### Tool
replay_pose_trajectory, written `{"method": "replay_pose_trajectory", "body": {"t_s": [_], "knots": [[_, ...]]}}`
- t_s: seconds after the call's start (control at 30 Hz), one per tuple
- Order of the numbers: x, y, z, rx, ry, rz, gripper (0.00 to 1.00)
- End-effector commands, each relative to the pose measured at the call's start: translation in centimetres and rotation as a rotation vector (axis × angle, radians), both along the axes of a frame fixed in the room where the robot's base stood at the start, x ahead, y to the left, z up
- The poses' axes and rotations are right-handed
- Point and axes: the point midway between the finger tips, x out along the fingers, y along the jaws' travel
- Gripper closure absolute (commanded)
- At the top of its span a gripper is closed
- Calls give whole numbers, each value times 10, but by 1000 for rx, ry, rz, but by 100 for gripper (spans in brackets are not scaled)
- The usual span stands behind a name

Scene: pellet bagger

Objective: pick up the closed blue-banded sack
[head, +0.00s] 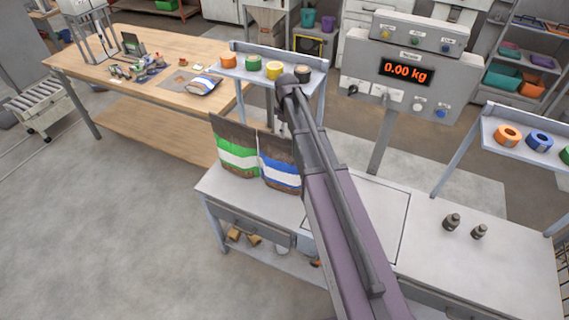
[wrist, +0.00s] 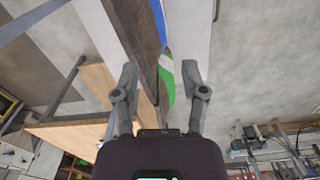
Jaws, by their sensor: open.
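A brown sack with a white and blue band (head: 281,171) stands upright on the grey bench, partly hidden by my arm. A sack with a green band (head: 237,150) stands directly left of it. In the wrist view my gripper (wrist: 160,68) is open, fingers apart. Brown sack material with blue (wrist: 160,25) and green (wrist: 167,92) bands shows between them; contact cannot be judged.
A small shelf (head: 262,78) with several tape rolls stands behind the sacks. A scale display (head: 406,73) reads 0.00 kg. Two dark weights (head: 452,221) stand on the bench at right. The bench between my arm and the weights is clear.

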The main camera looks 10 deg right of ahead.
Motion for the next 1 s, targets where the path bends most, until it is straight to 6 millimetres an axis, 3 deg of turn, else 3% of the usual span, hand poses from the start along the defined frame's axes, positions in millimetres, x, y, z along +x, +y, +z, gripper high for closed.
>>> {"method": "replay_pose_trajectory", "body": {"t_s": [0.03,0.23,0.73,1.0], "knots": [[22,1,10,0,0,46,44],[51,2,17,0,0,169,44],[52,3,15,0,0,189,44],[52,4,-1,0,0,189,44]]}}
